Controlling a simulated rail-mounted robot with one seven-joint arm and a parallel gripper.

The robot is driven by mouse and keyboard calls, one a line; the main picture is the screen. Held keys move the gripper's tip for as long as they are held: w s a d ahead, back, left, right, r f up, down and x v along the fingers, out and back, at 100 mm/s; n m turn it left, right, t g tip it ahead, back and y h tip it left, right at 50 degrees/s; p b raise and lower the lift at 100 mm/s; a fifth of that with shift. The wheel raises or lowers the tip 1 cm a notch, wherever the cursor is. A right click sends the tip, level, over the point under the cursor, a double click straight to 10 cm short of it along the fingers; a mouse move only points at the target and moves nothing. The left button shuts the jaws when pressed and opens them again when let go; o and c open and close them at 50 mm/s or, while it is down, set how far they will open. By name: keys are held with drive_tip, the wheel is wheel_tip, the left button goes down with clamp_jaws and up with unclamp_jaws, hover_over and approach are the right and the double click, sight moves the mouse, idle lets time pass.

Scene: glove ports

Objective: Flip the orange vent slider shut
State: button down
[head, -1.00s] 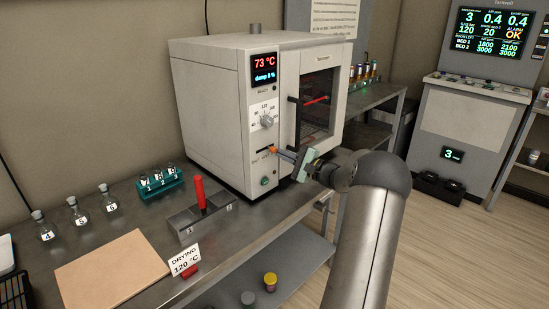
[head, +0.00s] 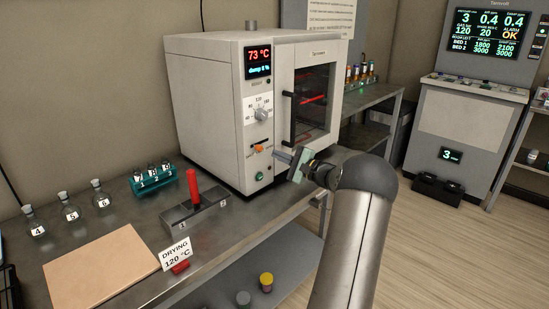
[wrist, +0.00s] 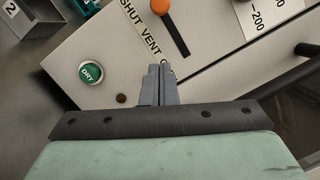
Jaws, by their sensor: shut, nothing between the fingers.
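The orange vent slider (head: 259,149) is a small knob on the oven's front panel, below the dial. In the wrist view the slider (wrist: 161,7) is at the upper end of its dark slot, beside the word SHUT on the label (wrist: 140,28). The rest of the slot runs empty away from it. My gripper (head: 277,153) is shut and empty, to the right of the slider and apart from it. In the wrist view its fingertips (wrist: 161,68) point at the panel, below the slot. The label's far end is hidden behind them.
The oven (head: 210,105) has a green DRY button (wrist: 91,72) near my fingers and a door handle (head: 289,118) to the right. A grey block with a red handle (head: 194,188), flasks (head: 70,212) and a teal vial rack (head: 153,181) stand on the bench.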

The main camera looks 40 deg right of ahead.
drive_tip(key=r+v, duration=0.1)
drive_tip(key=v, duration=0.8)
drive_tip(key=shift+s+f+b, duration=0.25)
drive_tip(key=shift+f+b, duration=0.05)
drive_tip(key=shift+f, duration=0.05)
drive_tip(key=shift+a, duration=0.1)
drive_tip(key=w+a+n+g+y+p, duration=0.1)
drive_tip(key=a+n+g+y, duration=0.2)
drive_tip(key=a, duration=0.8)
drive_tip(key=w+a+r+n+g+p, duration=0.1)
drive_tip(key=w+a+n+g+p, duration=0.3)
drive_tip(key=a, duration=0.7)
drive_tip(key=s+a+n+g+y+b, duration=0.15)
drive_tip(key=a+g, duration=0.35)
drive_tip(key=a, duration=0.6)
drive_tip(key=s+a+n+g+p, duration=0.35)
drive_tip(key=s+a, duration=0.25)
drive_tip(key=a, duration=0.4)
drive_tip(key=s+a+n+g+h+p, duration=0.1)
drive_tip(key=s+a+n+h, duration=0.2)
drive_tip(key=s, duration=0.5)
drive_tip(key=s+a+n+g+h+p, duration=0.2)
drive_tip(key=s+n+h, duration=0.3)
drive_tip(key=s, duration=0.4)
drive_tip(key=shift+a+r+n, duration=0.25)
drive_tip(key=shift+a+n, duration=0.35)
drive_tip(key=shift+a, duration=0.15)
